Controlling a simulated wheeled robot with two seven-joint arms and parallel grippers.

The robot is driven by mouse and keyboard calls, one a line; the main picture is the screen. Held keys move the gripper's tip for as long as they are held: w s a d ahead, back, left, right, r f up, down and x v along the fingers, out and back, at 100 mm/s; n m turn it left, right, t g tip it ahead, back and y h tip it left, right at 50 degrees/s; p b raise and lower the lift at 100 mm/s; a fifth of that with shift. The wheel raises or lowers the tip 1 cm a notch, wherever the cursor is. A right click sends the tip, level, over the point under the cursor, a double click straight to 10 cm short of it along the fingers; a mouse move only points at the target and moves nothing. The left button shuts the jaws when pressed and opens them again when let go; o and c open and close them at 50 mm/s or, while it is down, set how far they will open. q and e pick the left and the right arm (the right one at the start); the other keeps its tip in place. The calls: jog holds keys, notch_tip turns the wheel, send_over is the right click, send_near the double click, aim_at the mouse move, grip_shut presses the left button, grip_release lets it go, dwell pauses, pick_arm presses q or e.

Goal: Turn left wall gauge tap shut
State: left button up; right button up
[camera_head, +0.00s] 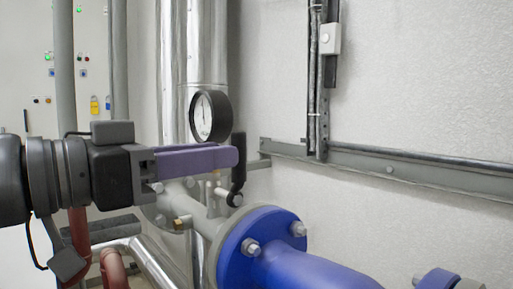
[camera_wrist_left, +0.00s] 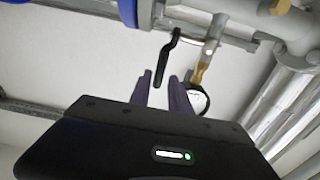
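The tap's black lever handle (camera_head: 239,165) points upward in the head view, beside the round pressure gauge (camera_head: 210,115) and above the blue-flanged pipe. My left gripper (camera_head: 236,156) reaches in from the left, its purple fingers level and their tips at the handle. In the left wrist view, the handle (camera_wrist_left: 166,58) has its free end between the two fingers of the left gripper (camera_wrist_left: 160,75), which stand apart. Contact with the handle cannot be told. The gauge shows partly behind the right finger (camera_wrist_left: 198,101). My right gripper is not in view.
A blue flange (camera_head: 262,245) with bolts is just below the tap. Shiny vertical pipes (camera_head: 206,45) stand behind the gauge. A grey rail (camera_head: 400,170) runs along the white wall at right. A control panel (camera_head: 88,60) is at the far left.

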aim_at(246, 150)
pick_arm(q)
jog(key=p+x, duration=0.2)
jog(key=x, duration=0.4)
jog(key=shift+w+d, duration=0.15)
jog(key=shift+d, duration=0.2)
jog(key=shift+w+d, duration=0.25)
jog(key=shift+d, duration=0.1)
jog(key=shift+c, duration=0.2)
grip_shut()
dwell(0.6)
